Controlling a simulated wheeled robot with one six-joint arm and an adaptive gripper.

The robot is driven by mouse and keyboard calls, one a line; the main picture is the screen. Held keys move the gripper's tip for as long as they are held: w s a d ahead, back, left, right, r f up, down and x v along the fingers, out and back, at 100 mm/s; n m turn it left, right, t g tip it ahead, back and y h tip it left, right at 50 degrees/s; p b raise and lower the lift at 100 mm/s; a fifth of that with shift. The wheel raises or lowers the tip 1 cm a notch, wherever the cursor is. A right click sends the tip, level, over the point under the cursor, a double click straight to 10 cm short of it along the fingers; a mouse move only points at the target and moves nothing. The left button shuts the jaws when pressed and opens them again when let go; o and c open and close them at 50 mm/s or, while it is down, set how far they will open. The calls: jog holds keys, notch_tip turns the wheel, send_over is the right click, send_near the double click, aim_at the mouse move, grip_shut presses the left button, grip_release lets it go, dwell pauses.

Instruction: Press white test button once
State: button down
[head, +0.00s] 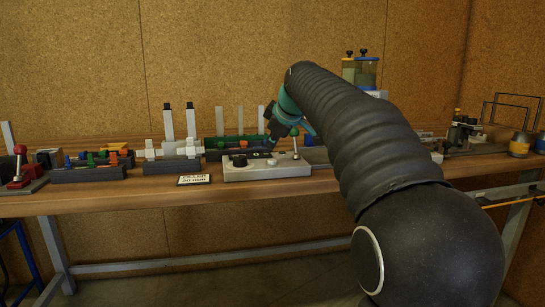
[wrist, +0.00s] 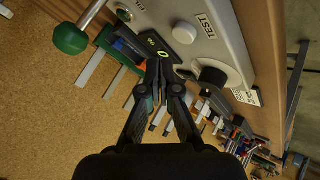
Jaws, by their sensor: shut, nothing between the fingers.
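The white test button (wrist: 184,33) is a round white cap on a light grey control box, beside the label TEST in the wrist view. In the head view, the control box (head: 292,171) stands at the bench's front edge, and the button (head: 272,162) shows small on its top. My gripper (wrist: 160,66) is shut and empty, its fingertips by the box's small dark display (wrist: 154,46). They appear beside the button, not over it; I cannot tell whether they touch the box. In the head view my gripper (head: 272,141) is above the rear of the box.
A black knob (wrist: 212,77) and a green-balled lever (wrist: 70,38) flank the button on the box. A label card (head: 194,180) lies left of the box. Several fixtures with upright bars (head: 168,125) stand at left. Two capped jars (head: 366,72) stand behind my arm.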

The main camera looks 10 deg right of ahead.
aim_at(273, 161)
jog(key=shift+r+p, duration=0.7)
jog(key=shift+r, duration=1.05)
jog(key=s+f+m+g, duration=0.1)
jog(key=s+f+m, duration=0.2)
jog(key=s+f, duration=0.6)
jog(key=s+f+m+g+h, duration=0.1)
jog(key=s+f+m, duration=0.3)
jog(key=s, duration=1.3)
jog(key=s+f+m+g+h, duration=0.1)
jog(key=s+f+m, duration=0.3)
jog(key=s+f, duration=0.9)
jog(key=shift+s+f, duration=0.35)
jog(key=shift+s, duration=0.1)
